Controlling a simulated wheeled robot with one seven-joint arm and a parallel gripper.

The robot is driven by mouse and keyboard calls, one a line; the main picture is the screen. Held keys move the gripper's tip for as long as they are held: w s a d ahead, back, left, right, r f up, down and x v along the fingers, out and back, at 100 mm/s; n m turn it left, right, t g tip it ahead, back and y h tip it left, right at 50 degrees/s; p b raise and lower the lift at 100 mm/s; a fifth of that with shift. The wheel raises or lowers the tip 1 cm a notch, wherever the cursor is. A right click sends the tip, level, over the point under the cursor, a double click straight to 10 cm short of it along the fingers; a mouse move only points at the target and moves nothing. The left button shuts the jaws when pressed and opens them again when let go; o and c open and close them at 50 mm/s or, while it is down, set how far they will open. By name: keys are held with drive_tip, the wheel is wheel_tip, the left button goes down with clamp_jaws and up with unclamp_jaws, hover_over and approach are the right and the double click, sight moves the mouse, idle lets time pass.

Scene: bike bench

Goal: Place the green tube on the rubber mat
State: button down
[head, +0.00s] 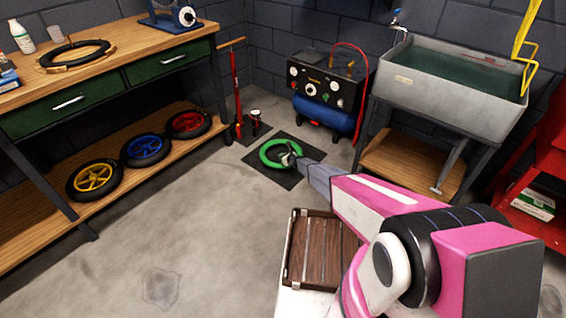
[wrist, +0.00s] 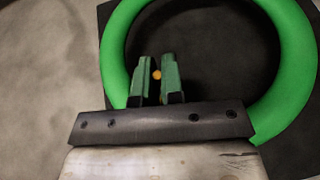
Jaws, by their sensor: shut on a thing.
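The green tube (head: 265,155) is a ring lying over the black rubber mat (head: 287,181) on the floor, in front of the compressor. In the wrist view the tube (wrist: 115,62) fills the upper part, with the dark mat (wrist: 215,50) showing through the ring and to its right. My gripper (head: 288,158) is at the near right part of the tube. In the wrist view my gripper's fingers (wrist: 159,72) are close together, with a small orange piece between them. The gripper hides the near part of the tube. I cannot tell whether the tube touches the mat.
A black and blue compressor (head: 325,90) and a red floor pump (head: 237,100) stand behind the mat. A sink (head: 450,90) is at the right. A wooden crate (head: 318,250) is near my arm. Wheels (head: 145,149) lie on the bench's lower shelf. The floor at left is clear.

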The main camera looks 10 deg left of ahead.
drive_tip(key=shift+w+d+f, duration=0.15)
drive_tip(key=shift+w+f, duration=0.05)
drive_tip(key=shift+f, duration=0.95)
drive_tip(key=shift+w+d+f, duration=0.15)
drive_tip(key=shift+f, duration=0.95)
drive_tip(key=shift+f, duration=0.2)
drive_tip(key=c, duration=1.3)
unclamp_jaws()
drive_tip(key=shift+o, duration=0.2)
drive_tip(key=shift+r, duration=0.1)
